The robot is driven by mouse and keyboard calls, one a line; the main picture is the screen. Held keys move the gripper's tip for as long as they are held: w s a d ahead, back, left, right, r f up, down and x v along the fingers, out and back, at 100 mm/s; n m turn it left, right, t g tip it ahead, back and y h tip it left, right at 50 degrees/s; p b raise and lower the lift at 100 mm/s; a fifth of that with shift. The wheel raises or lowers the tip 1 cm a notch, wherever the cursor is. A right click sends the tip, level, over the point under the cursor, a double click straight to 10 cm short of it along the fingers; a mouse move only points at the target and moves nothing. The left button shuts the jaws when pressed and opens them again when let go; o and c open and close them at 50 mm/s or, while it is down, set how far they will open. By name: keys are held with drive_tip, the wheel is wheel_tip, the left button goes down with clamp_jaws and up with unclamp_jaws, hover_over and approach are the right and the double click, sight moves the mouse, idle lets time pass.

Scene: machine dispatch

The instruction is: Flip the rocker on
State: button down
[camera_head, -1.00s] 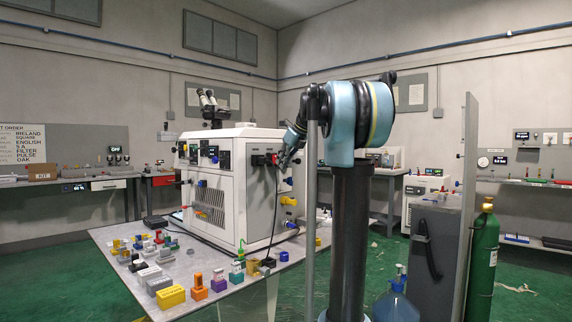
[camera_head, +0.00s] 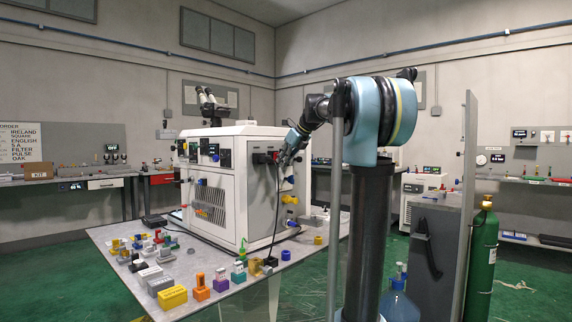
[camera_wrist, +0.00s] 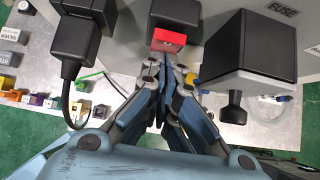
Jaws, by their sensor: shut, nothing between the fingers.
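A red block that looks like the rocker (camera_wrist: 168,41) is at the top centre of the wrist view, on the machine's panel. A small red part shows on the same side of the white machine (camera_head: 235,180) in the head view. My gripper (camera_wrist: 166,60) is shut and empty, its fingertips just below the red block in the wrist view. I cannot tell whether they touch it. In the head view my gripper (camera_head: 285,160) is at the machine's right-hand face and partly merges with the dark parts there. The rocker's on or off position cannot be read.
A black plug with a cable (camera_wrist: 78,45) is left of my gripper, and a black box (camera_wrist: 250,50) near a FUSE label is right. The table (camera_head: 215,293) holds several small coloured blocks. A green gas cylinder (camera_head: 483,250) stands at the right.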

drive_tip(key=shift+a+r, duration=0.1)
drive_tip(key=shift+r, duration=0.8)
drive_tip(key=s+d+f+v, duration=0.1)
drive_tip(key=v, duration=1.2)
drive_tip(key=shift+d+f, duration=0.2)
